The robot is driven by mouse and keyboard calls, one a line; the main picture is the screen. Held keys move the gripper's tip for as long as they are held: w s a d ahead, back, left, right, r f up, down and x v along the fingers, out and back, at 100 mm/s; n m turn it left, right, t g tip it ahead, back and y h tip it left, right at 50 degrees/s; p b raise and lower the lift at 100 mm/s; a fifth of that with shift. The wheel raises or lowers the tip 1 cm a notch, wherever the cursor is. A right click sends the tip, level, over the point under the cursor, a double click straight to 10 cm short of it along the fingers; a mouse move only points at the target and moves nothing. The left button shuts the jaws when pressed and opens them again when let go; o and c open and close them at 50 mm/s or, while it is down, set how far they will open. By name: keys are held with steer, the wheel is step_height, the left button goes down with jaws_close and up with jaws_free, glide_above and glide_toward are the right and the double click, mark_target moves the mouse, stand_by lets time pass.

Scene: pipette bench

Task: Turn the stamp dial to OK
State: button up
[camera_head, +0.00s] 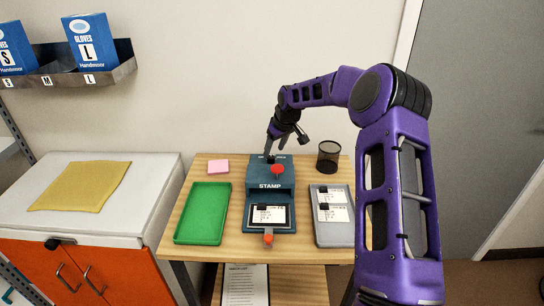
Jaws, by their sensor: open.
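The teal stamp machine (256,187) stands in the middle of the wooden table, with "STAMP" on its front. A red round knob (277,169) is on its upper part. A small dark piece that may be the dial shows on its top; its setting is too small to read. My gripper (268,151) points down just over the back of the machine's top, behind and left of the red knob. Its jaws are open, and I cannot tell whether they are around the dark piece or touching it. A labelled card (269,214) lies in the machine's front bed, above an orange-red tab (268,238).
A green tray (203,214) is left of the machine. A grey tray (333,238) with labelled cards is right. A pink pad (218,167) and a black mesh cup (328,156) stand behind. A white cabinet (90,225) with a yellow cloth (80,187) is at left.

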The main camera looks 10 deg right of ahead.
mark_target(271, 157)
steer(key=shift+x, duration=2.2)
jaws_close()
